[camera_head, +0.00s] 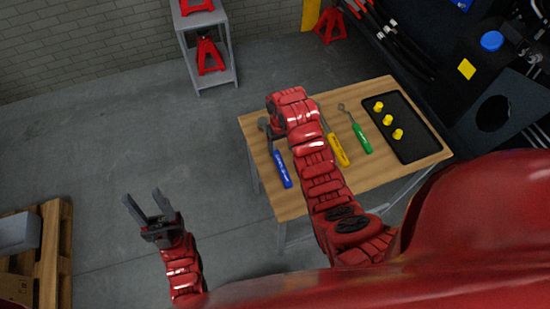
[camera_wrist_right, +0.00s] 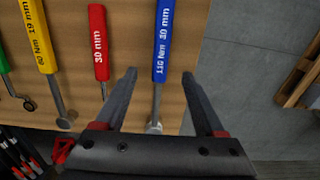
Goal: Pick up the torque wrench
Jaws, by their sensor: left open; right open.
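A torque wrench with a blue handle (camera_head: 283,169) lies on the wooden table near its left edge. In the right wrist view the blue handle (camera_wrist_right: 163,40) reads 110 Nm 30 mm. My right gripper (camera_wrist_right: 159,76) is open, with the blue wrench's metal shaft between its fingers as seen there; contact cannot be told. A red-handled wrench (camera_wrist_right: 98,42) lies beside it and is hidden by my arm in the head view. A yellow wrench (camera_head: 340,150) and a green one (camera_head: 362,138) lie further right. My left gripper (camera_head: 142,195) is open and empty, away from the table.
The wooden table (camera_head: 263,199) also holds a black tray (camera_head: 418,147) with yellow pieces at its right end. A grey stand (camera_head: 214,83) with red jacks is behind. A wooden pallet (camera_head: 65,255) is at far left. Dark machinery stands at the right. Floor left of the table is clear.

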